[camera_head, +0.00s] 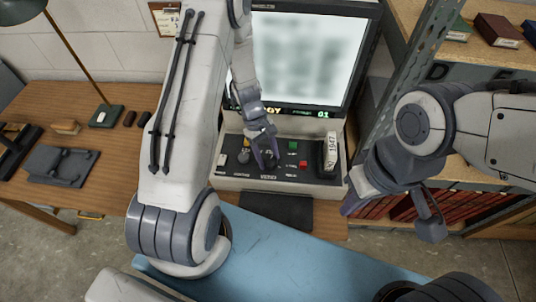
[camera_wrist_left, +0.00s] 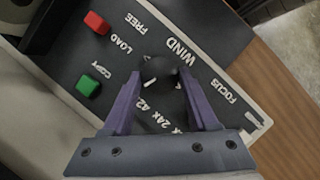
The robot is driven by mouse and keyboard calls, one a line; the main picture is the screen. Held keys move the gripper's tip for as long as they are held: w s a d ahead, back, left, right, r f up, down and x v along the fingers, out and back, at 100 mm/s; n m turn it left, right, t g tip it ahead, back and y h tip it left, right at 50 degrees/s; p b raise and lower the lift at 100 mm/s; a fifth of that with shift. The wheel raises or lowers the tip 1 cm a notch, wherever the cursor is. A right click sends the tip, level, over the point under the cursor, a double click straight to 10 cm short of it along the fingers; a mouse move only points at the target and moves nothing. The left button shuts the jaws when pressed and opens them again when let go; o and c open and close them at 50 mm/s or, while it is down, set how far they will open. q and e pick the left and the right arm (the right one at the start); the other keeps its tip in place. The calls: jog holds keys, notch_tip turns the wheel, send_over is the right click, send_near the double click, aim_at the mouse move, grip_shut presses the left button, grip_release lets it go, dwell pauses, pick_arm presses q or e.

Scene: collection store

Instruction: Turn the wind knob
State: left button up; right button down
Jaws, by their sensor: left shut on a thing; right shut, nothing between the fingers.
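The wind knob (camera_wrist_left: 158,72) is a round black knob with a white mark, beside the label WIND on the dark control panel (camera_wrist_left: 215,40). My left gripper (camera_wrist_left: 157,82) is shut on it, with one purple finger on each side. In the head view my left gripper (camera_head: 268,160) reaches down onto the panel (camera_head: 232,172) below the screen, and the knob is largely hidden by the fingers. My right gripper (camera_head: 352,203) is shut and empty, to the right of the panel and apart from it.
A lit screen (camera_head: 300,55) stands behind the panel. A green button (camera_wrist_left: 87,86) and a red button (camera_wrist_left: 96,22) are near the knob. A white box marked 1947 (camera_head: 331,150) is at the panel's right end. Shelves with red books (camera_head: 460,207) are at right.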

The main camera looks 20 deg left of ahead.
pick_arm(q)
jog(key=m, duration=0.2)
jog(key=m+g+y, duration=0.1)
jog(key=shift+w+d+m, duration=0.1)
jog(key=shift+w+m, duration=0.1)
jog(key=shift+m, duration=0.2)
jog(key=shift+w+d+m+g+y, duration=0.1)
jog(key=shift+m+g+y, duration=0.2)
jog(key=shift+m, duration=0.85)
jog(key=shift+d+m+g+y, duration=0.15)
jog(key=shift+m+y, duration=0.25)
jog(key=shift+m, duration=0.75)
jog(key=shift+a, duration=0.1)
jog(key=o, duration=1.4)
jog(key=shift+c, duration=0.2)
